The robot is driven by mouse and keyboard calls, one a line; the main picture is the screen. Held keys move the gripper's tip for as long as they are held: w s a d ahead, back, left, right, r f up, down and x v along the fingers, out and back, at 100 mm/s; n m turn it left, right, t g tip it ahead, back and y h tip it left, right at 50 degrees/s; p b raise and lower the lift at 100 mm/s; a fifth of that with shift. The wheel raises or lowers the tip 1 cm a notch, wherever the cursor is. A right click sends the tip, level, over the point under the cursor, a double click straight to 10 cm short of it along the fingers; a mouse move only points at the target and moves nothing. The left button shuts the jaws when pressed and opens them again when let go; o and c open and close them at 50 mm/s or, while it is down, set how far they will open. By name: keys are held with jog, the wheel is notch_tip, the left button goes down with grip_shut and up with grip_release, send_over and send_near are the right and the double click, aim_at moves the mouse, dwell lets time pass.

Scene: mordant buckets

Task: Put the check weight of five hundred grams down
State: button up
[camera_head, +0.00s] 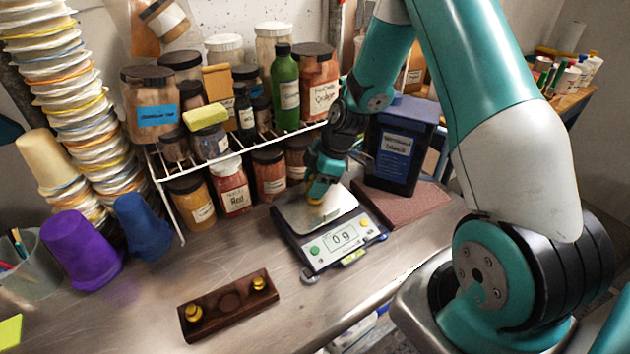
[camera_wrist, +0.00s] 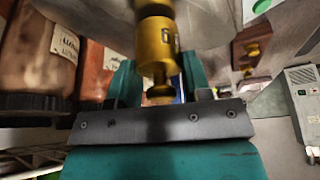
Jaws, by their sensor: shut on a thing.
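My gripper (camera_head: 324,188) is over the pan of the digital scale (camera_head: 318,256), whose display reads 0 g. In the wrist view my gripper (camera_wrist: 157,78) is shut on a brass check weight (camera_wrist: 157,42), with its knob toward the camera and its body toward the grey pan (camera_wrist: 95,12). Whether the weight's base touches the pan cannot be told. In the head view, the weight is mostly hidden by the fingers. A dark wooden weight block (camera_head: 228,306) lies in front, with a brass weight at each end and an empty round socket between them.
A wire shelf (camera_head: 165,180) of pigment jars stands close behind and left of the scale. Purple (camera_head: 80,250) and blue (camera_head: 145,225) cups stand left. Bare steel bench surrounds the wooden block.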

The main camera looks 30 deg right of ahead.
jog(key=shift+f, duration=0.3)
jog(key=shift+f, duration=0.15)
jog(key=o, duration=1.2)
jog(key=shift+o, duration=0.2)
